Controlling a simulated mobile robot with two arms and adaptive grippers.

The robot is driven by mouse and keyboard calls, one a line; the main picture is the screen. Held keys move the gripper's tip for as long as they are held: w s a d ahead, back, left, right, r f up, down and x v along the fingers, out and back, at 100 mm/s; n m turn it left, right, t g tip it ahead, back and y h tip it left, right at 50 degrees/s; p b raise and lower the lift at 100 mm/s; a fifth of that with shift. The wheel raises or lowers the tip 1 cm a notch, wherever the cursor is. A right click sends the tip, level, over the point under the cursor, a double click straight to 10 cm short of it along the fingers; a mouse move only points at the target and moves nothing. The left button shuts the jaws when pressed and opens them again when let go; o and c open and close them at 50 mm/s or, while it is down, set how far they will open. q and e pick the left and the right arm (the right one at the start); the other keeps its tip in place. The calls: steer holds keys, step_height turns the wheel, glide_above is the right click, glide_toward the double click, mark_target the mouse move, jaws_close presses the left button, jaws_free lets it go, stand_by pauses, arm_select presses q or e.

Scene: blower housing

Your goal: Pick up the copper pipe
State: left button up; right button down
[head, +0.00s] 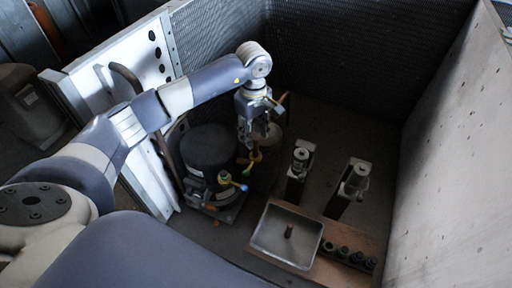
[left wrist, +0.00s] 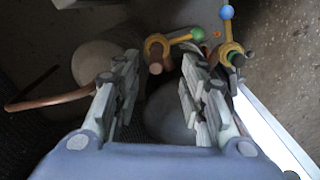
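My left gripper (head: 258,137) hangs over the machinery in the housing. In the left wrist view the gripper (left wrist: 160,68) is open, its fingers spread with nothing held between them. A short copper pipe (left wrist: 155,66) stands at a yellow valve fitting with a green-tipped handle (left wrist: 182,39). Its end shows between the fingertips, and I see no contact. In the head view this spot is small and dark below the gripper. My right gripper is not in view.
A dark round compressor (head: 207,147) stands left of the gripper. A blue-tipped valve handle (head: 240,186) is in front. A curved copper tube (left wrist: 50,102) runs at left in the wrist view. Two upright tool holders (head: 297,175) (head: 349,187) and several dark sockets (head: 343,252) are right.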

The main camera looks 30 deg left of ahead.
mark_target(256, 139)
arm_select(q)
steer(key=f, duration=0.5)
steer(key=shift+w+d+f, duration=0.1)
steer(key=shift+w+d, duration=0.1)
jaws_close()
